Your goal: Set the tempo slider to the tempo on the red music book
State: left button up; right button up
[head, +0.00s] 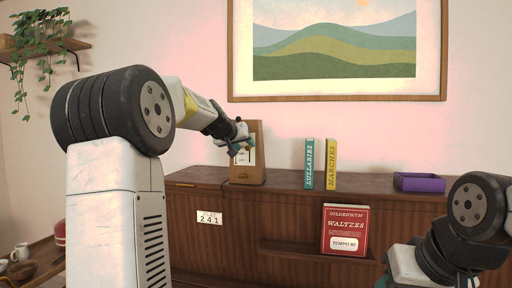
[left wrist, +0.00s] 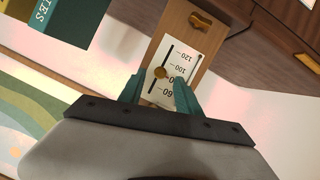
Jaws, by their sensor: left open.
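The wooden tempo box (head: 249,172) stands upright on the sideboard, with a white scale on its face. In the left wrist view its scale (left wrist: 186,46) appears upside down, with 120, 100 and 60 legible and one number partly covered by a finger. The round brass slider knob (left wrist: 160,72) sits on the dark slot, a little to the 60 side of 100; its exact reading is unclear. My left gripper (left wrist: 158,92) is open at the scale, its teal fingers either side of the slot. I cannot tell whether they touch the knob. The red Waltzes book (head: 345,222) reads "TEMPO 80".
A teal Lullabies book (head: 309,164) and a yellow Marches book (head: 331,165) stand right of the box. A purple tray (head: 419,182) lies further right on the sideboard (head: 375,184). My right gripper (head: 408,268) is low at the right, its fingers not clearly seen.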

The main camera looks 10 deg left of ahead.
pick_arm(q)
jog(key=v, duration=0.5)
jog(key=shift+s+r, duration=0.1)
jog(key=shift+s, duration=0.3)
jog(key=shift+s, duration=0.1)
jog(key=s+d+f+g, duration=0.2)
jog(key=s+f, duration=0.5)
jog(key=s, duration=0.5)
jog(key=s+d+f+m+g, duration=0.1)
jog(key=s+d+f, duration=0.3)
jog(key=s+f, duration=0.4)
jog(key=s+d+f+m+g, duration=0.1)
jog(key=s+d+f+g, duration=0.2)
jog(key=s+f, duration=0.5)
jog(key=s+g, duration=0.1)
jog(key=s, duration=0.7)
jog(key=shift+s+f, duration=0.15)
